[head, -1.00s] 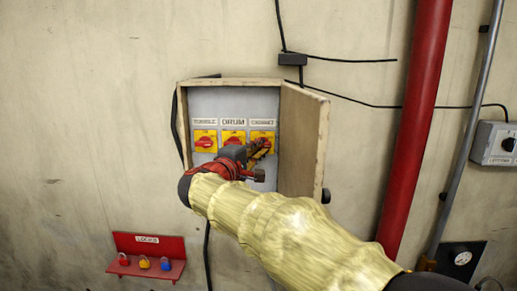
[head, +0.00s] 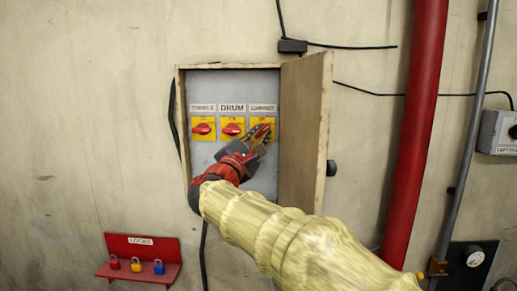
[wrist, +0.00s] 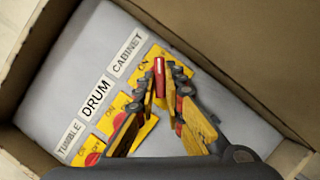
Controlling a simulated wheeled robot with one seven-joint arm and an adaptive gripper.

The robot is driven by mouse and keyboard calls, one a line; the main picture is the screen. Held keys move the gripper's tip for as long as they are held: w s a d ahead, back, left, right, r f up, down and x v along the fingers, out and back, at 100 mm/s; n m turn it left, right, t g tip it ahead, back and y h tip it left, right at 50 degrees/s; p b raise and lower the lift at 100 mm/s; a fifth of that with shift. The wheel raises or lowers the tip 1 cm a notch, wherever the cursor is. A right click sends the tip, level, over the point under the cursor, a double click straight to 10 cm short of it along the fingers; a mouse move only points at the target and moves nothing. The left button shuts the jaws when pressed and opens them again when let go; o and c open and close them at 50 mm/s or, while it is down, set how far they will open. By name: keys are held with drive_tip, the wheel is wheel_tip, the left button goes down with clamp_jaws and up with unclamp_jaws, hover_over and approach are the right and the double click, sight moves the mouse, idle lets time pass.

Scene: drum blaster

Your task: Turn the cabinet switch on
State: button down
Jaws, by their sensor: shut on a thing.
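The cabinet switch (head: 257,121) is the rightmost yellow plate on the grey panel, under the CABINET label. Its red knob (wrist: 159,77) is between my gripper's fingertips in the wrist view. My gripper (wrist: 161,76) is shut on this knob, one finger on each side. The knob looks slanted relative to the row of labels. In the head view my gripper (head: 263,131) reaches up and right to the switch, and its fingers hide much of the knob. The drum switch (head: 233,128) and the tumble switch (head: 203,128) have red knobs lying about horizontal.
The wooden box's door (head: 305,130) stands open close to the right of my gripper. A red pipe (head: 413,130) runs down the wall farther right. A red lock shelf (head: 142,250) with padlocks is at lower left. The wall left of the box is mostly clear.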

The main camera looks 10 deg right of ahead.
drive_tip(key=shift+s+d+f+n+t+y+b, duration=0.1)
drive_tip(key=shift+n+t+y+b, duration=0.7)
drive_tip(key=shift+n+b, duration=1.15)
drive_tip(key=shift+w+d+f+n+t+y+b, duration=0.15)
drive_tip(key=shift+n+t+y+b, duration=0.75)
drive_tip(key=shift+n, duration=1.8)
drive_tip(key=shift+s+d+f+n+t+y+b, duration=0.15)
drive_tip(key=shift+n+t+y+b, duration=0.6)
drive_tip(key=shift+n+b, duration=1.3)
drive_tip(key=shift+r+n, duration=0.15)
drive_tip(key=shift+n, duration=0.35)
drive_tip(key=shift+p, duration=0.3)
drive_tip(key=c, duration=1.9)
unclamp_jaws()
drive_tip(key=v, duration=1.2)
drive_tip(key=shift+s+r, duration=0.1)
drive_tip(key=shift+r, duration=0.15)
